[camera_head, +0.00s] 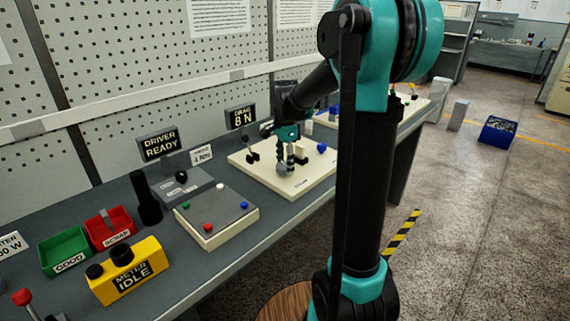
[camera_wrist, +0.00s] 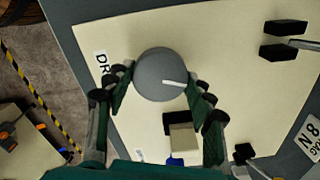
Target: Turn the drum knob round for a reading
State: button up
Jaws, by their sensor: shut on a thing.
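The drum knob (camera_wrist: 155,68) is a round grey knob with a white pointer line, on a cream board (camera_wrist: 95,28). In the wrist view the white line runs from near the knob's middle toward the right finger. My gripper (camera_wrist: 160,92) has its two green fingers on either side of the knob, shut on it. In the head view my gripper (camera_head: 287,162) is low over the cream board (camera_head: 262,177), and the knob is mostly hidden.
A black-and-beige block (camera_wrist: 182,135) sits close to the knob, between the fingers' bases. Black blocks (camera_wrist: 286,28) stand on the board's far side.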

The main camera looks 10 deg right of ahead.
aim_at(285, 165)
jog(key=o, duration=1.1)
jog(key=shift+o, duration=0.2)
notch_tip(285, 165, up, 12)
